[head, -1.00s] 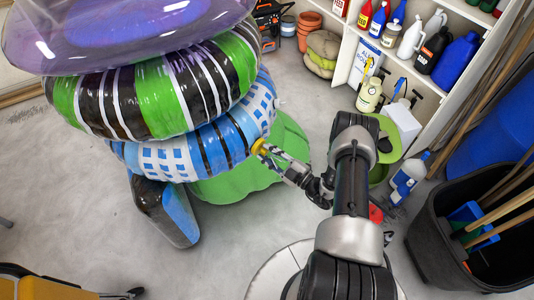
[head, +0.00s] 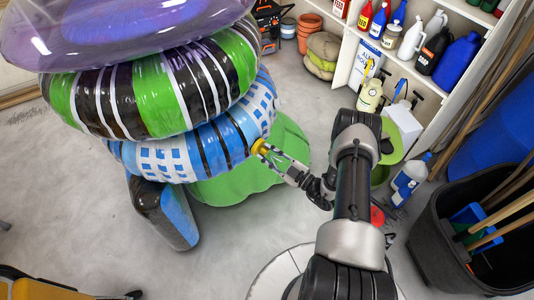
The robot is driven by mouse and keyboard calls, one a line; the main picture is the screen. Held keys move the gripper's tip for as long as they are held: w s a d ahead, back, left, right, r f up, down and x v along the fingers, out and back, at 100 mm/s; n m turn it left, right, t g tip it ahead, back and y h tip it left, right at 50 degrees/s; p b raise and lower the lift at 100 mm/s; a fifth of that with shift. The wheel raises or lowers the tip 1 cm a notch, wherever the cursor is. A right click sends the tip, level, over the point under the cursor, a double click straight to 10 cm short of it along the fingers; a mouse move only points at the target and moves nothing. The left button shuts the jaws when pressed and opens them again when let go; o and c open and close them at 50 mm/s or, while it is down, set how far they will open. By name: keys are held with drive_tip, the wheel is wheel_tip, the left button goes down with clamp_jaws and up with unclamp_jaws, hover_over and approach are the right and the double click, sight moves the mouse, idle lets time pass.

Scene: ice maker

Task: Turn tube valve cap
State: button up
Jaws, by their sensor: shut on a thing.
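The yellow valve cap (head: 259,147) sits on the right side of the blue, white and black inflatable tube (head: 205,148). My gripper (head: 265,150) reaches in from the right, and its fingers are shut on the cap. The cap is small in this view and the fingers partly cover it, so its turn angle cannot be told. The blue tube lies under a green, black and white tube (head: 160,95), with a clear purple tube (head: 120,40) on top of the stack.
A green rounded object (head: 240,185) stands under the tubes, and a blue and grey object (head: 163,215) leans below them at left. A shelf with bottles (head: 410,45) is at the upper right. A dark bin (head: 440,240) with wooden handles stands at right.

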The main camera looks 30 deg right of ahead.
drive_tip(key=m, duration=0.3)
drive_tip(key=o, duration=0.7)
drive_tip(key=v, duration=0.6)
idle(0.4)
idle(0.3)
